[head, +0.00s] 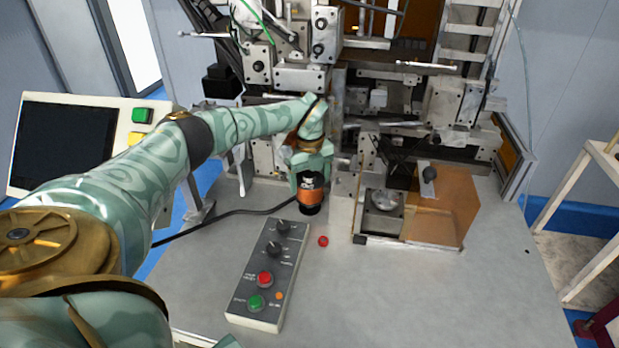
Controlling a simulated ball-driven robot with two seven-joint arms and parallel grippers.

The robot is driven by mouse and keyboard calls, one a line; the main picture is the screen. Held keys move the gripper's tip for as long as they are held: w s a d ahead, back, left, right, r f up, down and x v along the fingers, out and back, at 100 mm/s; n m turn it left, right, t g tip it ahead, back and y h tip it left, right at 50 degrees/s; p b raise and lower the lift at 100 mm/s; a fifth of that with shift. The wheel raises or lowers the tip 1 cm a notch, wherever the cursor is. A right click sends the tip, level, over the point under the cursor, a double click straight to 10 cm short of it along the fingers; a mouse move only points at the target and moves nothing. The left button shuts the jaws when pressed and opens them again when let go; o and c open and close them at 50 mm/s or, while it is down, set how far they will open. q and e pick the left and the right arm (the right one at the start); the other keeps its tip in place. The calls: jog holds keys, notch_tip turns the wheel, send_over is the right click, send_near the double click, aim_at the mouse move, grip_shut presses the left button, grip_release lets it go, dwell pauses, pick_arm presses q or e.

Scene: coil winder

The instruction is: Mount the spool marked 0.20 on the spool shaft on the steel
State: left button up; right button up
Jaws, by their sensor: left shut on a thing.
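My left arm reaches in from the left, and its mint gripper (312,170) points down in front of the machine. It is shut on a spool (311,196) with black ends and a copper-orange winding. The spool is upright below the fingers, its top partly covered by them. A mark on it is too small to read. I cannot tell whether its lower end touches the table. I cannot make out the spool shaft clearly among the steel parts. My right gripper is not in view.
The coil winder (375,97) fills the back. A control box (267,275) with knobs and red and green buttons lies in front of the spool, with a small red piece (323,241) beside it. An orange transparent guard (440,205) stands at right. The front right tabletop (430,300) is clear.

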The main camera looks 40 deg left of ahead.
pick_arm(q)
jog(key=shift+f, duration=0.2)
jog(key=shift+f+b, duration=0.4)
jog(key=shift+f, duration=0.35)
jog(key=shift+f+b, duration=0.4)
jog(key=shift+f, duration=0.4)
jog(key=o, duration=1.5)
notch_tip(320, 180, up, 16)
jog(key=shift+r+p, duration=0.15)
jog(key=shift+p, duration=1.1)
